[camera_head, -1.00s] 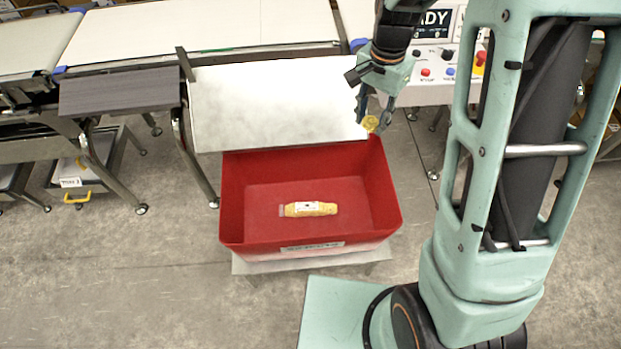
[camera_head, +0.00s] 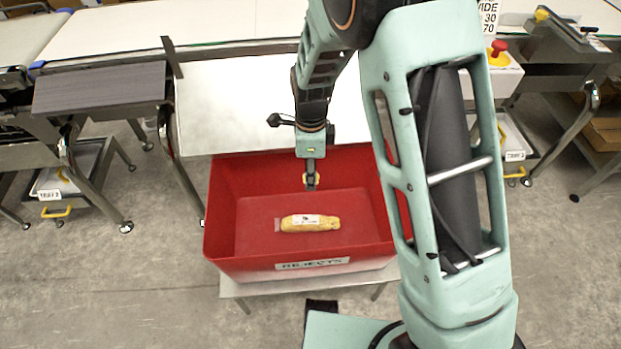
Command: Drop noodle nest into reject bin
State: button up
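The noodle nest (camera_head: 305,178) is a small round yellow piece held at the tip of my gripper (camera_head: 311,181). The gripper points down and is seen edge-on, so the near finger covers most of the nest and only yellow edges show. Gripper and nest are over the back half of the red reject bin (camera_head: 313,265), which has a REJECTS label on its front wall. They appear above the bin floor; the exact height is hard to tell.
A packet with yellow contents and a white label (camera_head: 310,222) lies on the bin floor. A pale sloping chute plate (camera_head: 235,105) stands behind the bin. A control box with a red button (camera_head: 498,55) is at the right, behind my arm.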

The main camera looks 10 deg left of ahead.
notch_tip(320, 180, down, 6)
jog(key=b, duration=0.4)
jog(key=shift+b, duration=0.35)
jog(key=o, duration=1)
notch_tip(320, 180, up, 12)
